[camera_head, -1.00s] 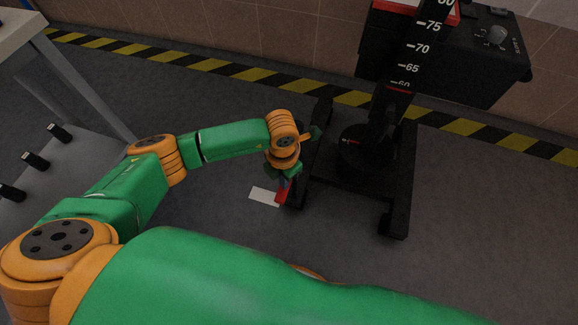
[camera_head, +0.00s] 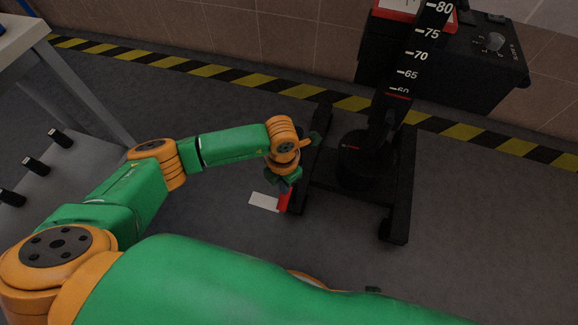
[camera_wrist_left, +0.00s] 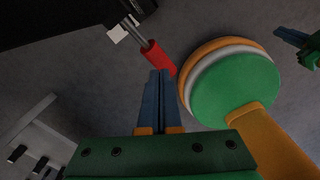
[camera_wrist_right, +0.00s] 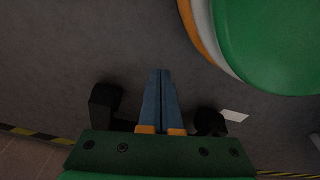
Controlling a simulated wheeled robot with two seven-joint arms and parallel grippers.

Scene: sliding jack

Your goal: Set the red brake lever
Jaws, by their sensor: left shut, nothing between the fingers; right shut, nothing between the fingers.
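The red brake lever (camera_head: 285,201) is low at the left side of the black jack (camera_head: 360,160). In the left wrist view the red lever grip (camera_wrist_left: 158,58) is on a metal rod and slants just beyond my left fingertips. My left gripper (camera_head: 285,186) is shut and empty, right by the lever. Its blue fingers (camera_wrist_left: 158,72) show close to the red grip; I cannot tell whether they touch. My right gripper (camera_wrist_right: 160,72) is shut and empty above the floor; the head view does not show it clearly.
A white card (camera_head: 264,202) lies on the floor left of the lever. The jack's numbered column (camera_head: 412,60) and dark control box (camera_head: 480,55) stand behind. A grey table (camera_head: 65,75) is at the left. My large green arm fills the front.

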